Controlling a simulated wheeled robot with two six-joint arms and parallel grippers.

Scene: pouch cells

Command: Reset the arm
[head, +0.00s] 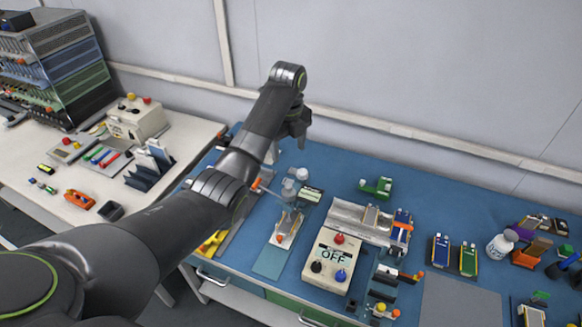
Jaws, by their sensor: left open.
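My left arm reaches in from the lower left and stretches up over the left end of the blue bench (340,165). My left gripper (299,127) is at its far end, raised near the back wall and pointing down. Its jaws are small and dark here. It is open, and I see nothing held in it. The arm hides part of the bench's left end. My right gripper is not in view.
A box reading OFF (328,268) stands mid-bench, with a metal tray (345,215) behind it. Two pouch cells (455,256), a white bottle (499,246) and small tools are at right. A white table (185,133) with a rack (60,62) is at left.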

